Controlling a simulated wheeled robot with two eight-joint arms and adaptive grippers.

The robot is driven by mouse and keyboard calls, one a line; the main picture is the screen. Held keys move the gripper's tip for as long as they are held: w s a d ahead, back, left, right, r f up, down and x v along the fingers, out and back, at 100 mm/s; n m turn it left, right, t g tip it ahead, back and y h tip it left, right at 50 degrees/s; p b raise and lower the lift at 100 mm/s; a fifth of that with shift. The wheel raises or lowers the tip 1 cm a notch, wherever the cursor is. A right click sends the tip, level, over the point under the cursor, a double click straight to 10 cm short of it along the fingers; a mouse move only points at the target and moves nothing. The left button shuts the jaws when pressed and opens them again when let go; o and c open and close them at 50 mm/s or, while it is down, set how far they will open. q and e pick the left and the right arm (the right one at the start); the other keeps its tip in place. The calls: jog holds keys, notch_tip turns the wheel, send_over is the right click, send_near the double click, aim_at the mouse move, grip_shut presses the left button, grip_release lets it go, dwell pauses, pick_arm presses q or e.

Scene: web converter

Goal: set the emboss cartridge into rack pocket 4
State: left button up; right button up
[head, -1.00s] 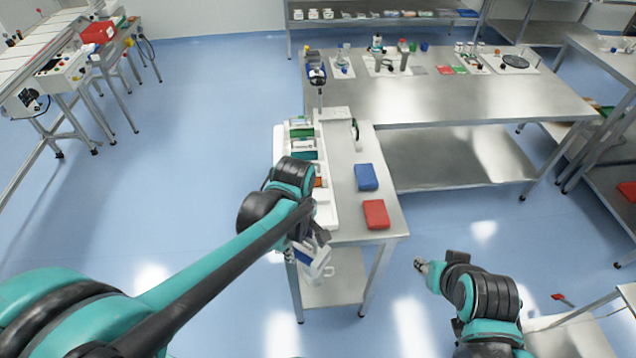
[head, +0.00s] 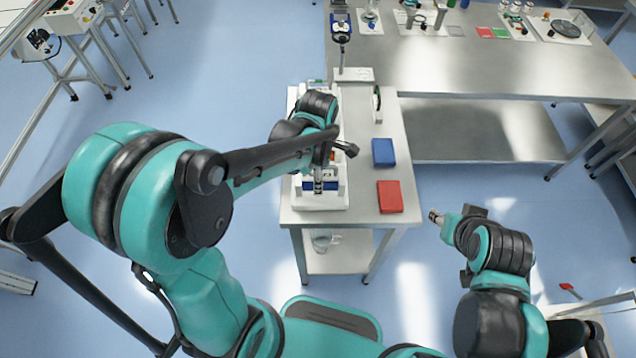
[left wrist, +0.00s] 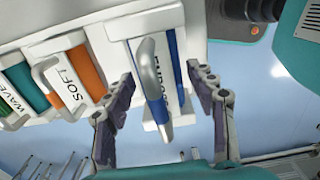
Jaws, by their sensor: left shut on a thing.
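The emboss cartridge is white with a blue face, a grey handle and the lettering EMBOSS; it shows in the left wrist view (left wrist: 176,85) and at the near end of the rack in the head view (head: 310,186). My left gripper (left wrist: 160,78) has its fingers on either side of the cartridge and is shut on it. In the head view the left gripper (head: 325,178) is over the white rack (head: 326,204). The cartridge is at the rack's near-end pocket; I cannot tell how deep it sits. My right gripper (head: 436,216) is apart from the table; its fingers are unclear.
The orange SOFT cartridge (left wrist: 84,72) and the green WAVE cartridge (left wrist: 22,82) stand in the rack beside it. A blue block (head: 383,152) and a red block (head: 390,196) lie on the table to the right.

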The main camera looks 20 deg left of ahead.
pick_arm(q)
jog(key=shift+w+a+f, duration=0.25)
jog(key=shift+w+f, duration=0.15)
jog(key=shift+w, duration=0.2)
jog(key=shift+f+b, duration=0.75)
jog(key=shift+f, duration=1.25)
jog(key=o, duration=1.6)
jog(key=shift+f, duration=0.1)
